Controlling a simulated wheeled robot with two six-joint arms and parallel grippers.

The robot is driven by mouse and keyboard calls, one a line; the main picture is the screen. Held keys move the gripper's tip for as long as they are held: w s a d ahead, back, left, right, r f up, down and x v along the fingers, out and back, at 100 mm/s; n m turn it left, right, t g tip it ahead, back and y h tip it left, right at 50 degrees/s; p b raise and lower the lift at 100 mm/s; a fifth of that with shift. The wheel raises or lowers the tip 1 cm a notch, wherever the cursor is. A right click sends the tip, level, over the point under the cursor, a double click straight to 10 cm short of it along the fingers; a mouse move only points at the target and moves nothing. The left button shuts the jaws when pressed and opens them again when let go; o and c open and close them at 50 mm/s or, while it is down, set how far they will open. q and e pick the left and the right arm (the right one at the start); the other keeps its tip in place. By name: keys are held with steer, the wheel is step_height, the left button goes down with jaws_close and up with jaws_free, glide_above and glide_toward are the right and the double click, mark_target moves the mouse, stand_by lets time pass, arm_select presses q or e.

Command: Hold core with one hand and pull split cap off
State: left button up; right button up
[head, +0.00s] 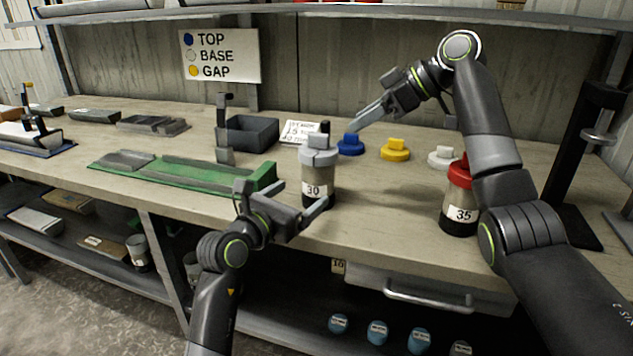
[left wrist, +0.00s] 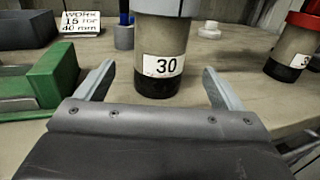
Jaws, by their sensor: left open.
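The core (head: 318,172), a grey-brown cylinder labelled 30 with a black base, stands upright near the bench's front edge. It also shows in the left wrist view (left wrist: 161,45), its top out of frame. A light grey split cap (head: 319,156) with a raised tab sits on its top; only its lower edge shows in the left wrist view (left wrist: 168,7). My left gripper (head: 304,195) is open, its fingers either side of the core's lower part with gaps showing. My right gripper (head: 362,122) is above the bench, right of the cap and apart from it; its finger gap is unclear.
Blue (head: 351,147), yellow (head: 396,152) and white (head: 441,157) caps lie behind and to the right. A red-capped core (head: 460,200) labelled 35 stands right, close to my right arm. A green tray (head: 190,175) and dark bin (head: 250,134) are left. A drawer handle (head: 427,298) juts below.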

mark_target(317, 181)
arm_select(q)
steer(key=x, duration=0.8)
steer(key=c, duration=1.5)
steer(key=shift+c, duration=0.2)
